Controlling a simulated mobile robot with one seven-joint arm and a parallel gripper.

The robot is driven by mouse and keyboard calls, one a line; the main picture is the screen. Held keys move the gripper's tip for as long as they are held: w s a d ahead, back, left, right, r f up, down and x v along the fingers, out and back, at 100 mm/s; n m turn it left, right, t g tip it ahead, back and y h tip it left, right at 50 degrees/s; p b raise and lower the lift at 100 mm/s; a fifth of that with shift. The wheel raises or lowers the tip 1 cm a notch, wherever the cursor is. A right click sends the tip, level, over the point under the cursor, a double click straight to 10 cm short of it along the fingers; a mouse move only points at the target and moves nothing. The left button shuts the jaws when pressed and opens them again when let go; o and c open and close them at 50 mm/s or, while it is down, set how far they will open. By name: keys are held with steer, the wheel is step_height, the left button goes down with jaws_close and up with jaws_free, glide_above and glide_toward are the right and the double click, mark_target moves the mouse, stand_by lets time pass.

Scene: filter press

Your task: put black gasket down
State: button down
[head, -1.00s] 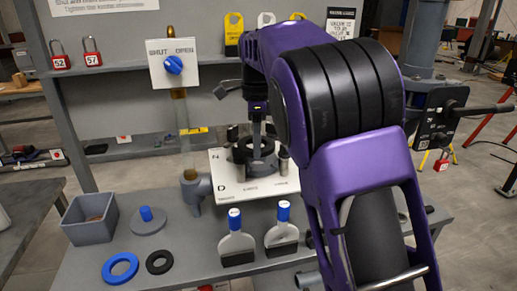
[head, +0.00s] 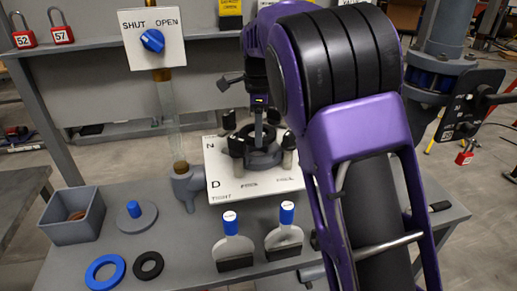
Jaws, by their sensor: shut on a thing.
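My gripper (head: 261,140) points down into a dark grey round holder (head: 264,158) on the white plate. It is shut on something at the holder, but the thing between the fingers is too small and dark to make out. A black ring gasket (head: 148,278) lies flat on the grey bench at the front left, away from my gripper. A larger blue ring (head: 92,279) lies beside it on the left. My purple arm hides the bench and part of the plate on the right.
Black knobs stand around the holder on the white plate (head: 240,188). Two blue-handled scrapers (head: 231,241) stand in front of it. A grey bin (head: 75,230) and a disc with a blue knob (head: 140,217) are at left. A vertical pipe with a blue valve knob (head: 152,41) rises behind.

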mark_target(259, 157)
steer(key=shift+f+b, duration=0.3)
steer(key=shift+f, duration=1.7)
steer(key=shift+f, duration=0.1)
steer(key=c, duration=0.7)
jaws_free()
steer(key=shift+c, duration=0.2)
step_height(259, 157, up, 12)
steer(key=shift+r+p, duration=0.1)
steer(key=shift+p, duration=1)
